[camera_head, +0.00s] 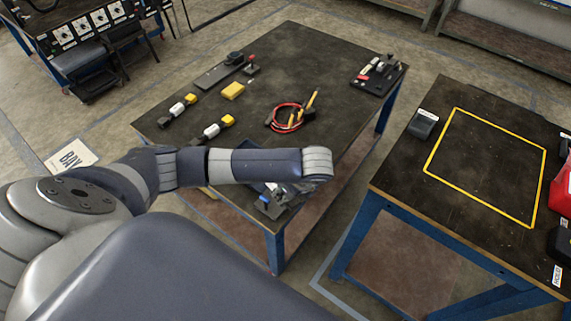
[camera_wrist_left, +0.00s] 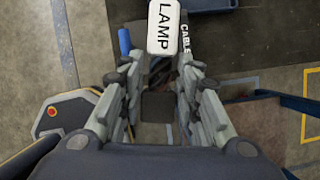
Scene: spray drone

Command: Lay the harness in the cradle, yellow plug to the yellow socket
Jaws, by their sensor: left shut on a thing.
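My left gripper (camera_head: 275,203) is over the near edge of the dark table, partly hidden by my arm in the head view. In the left wrist view its fingers (camera_wrist_left: 158,72) are shut on a white piece marked LAMP (camera_wrist_left: 163,27), which shows at the fingertips. Its far end is cut off, so I cannot tell its plug colours. On the table lie two similar pieces with yellow, white and black sections, one farther back (camera_head: 178,106) and one nearer (camera_head: 213,130). I cannot make out which object is the cradle or see a yellow socket clearly. My right gripper is not in view.
A yellow block (camera_head: 232,91), a red cable coil with yellow-handled tools (camera_head: 287,117) and a dark fixture (camera_head: 222,73) lie on the table. A black tray of parts (camera_head: 377,73) is at its right corner. A second table (camera_head: 485,165) with a yellow outline stands right.

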